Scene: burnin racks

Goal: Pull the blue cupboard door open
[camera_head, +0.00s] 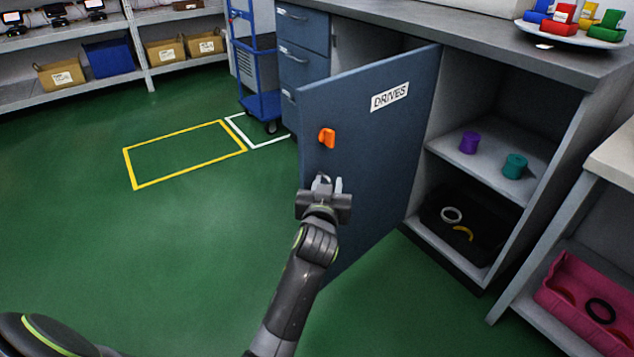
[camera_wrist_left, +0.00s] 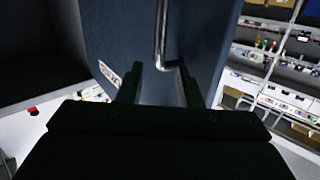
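The blue cupboard door (camera_head: 370,150) stands swung far out from the cupboard, with a "DRIVES" label and an orange hook-like piece (camera_head: 327,138) on its face. My left gripper (camera_head: 329,184) is at the door's outer face, near its free edge. In the left wrist view the door (camera_wrist_left: 120,30) fills the middle, with a silver bar handle (camera_wrist_left: 161,35) on it. The fingers of my left gripper (camera_wrist_left: 162,82) are apart, one on each side of the handle's line, with gaps showing; contact cannot be told. My right gripper is not in view.
The open cupboard holds a purple spool (camera_head: 469,142), a teal spool (camera_head: 515,166) and a black tray (camera_head: 485,238). A pink bin (camera_head: 583,300) is at lower right. A blue trolley (camera_head: 262,104) stands behind the door. The green floor (camera_head: 140,250) left of the door is clear.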

